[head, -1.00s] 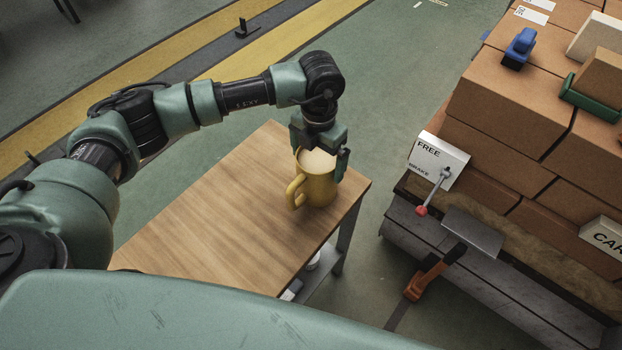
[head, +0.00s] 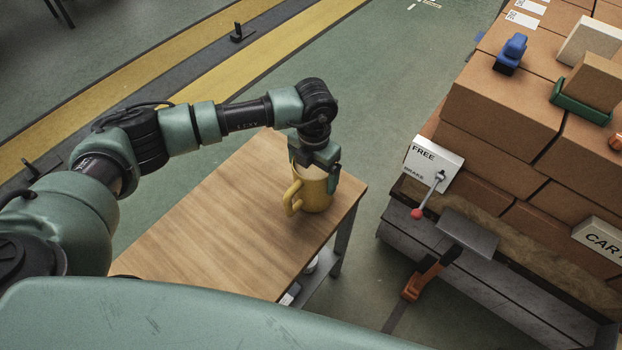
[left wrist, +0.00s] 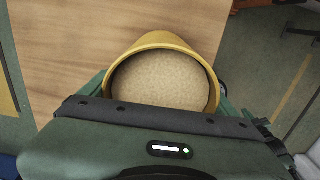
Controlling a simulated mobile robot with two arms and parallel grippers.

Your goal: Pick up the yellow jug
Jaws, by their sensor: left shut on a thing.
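The yellow jug (head: 316,190) stands upright near the far right corner of the wooden table (head: 215,215), its handle toward the lower left in the head view. My left gripper (head: 317,165) is over the jug from above and shut on it; its fingertips are mostly hidden. In the left wrist view the jug's yellow rim (left wrist: 163,40) and round pale inside show right below the gripper body. I cannot tell whether the jug's base touches the table. My right gripper is not in view.
A cart (head: 480,275) stacked with brown boxes (head: 502,105) stands to the right, across a strip of green floor. A white FREE/BRAKE sign (head: 432,165) and a red-knobbed lever (head: 428,197) are on its near corner. The table's left part is bare.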

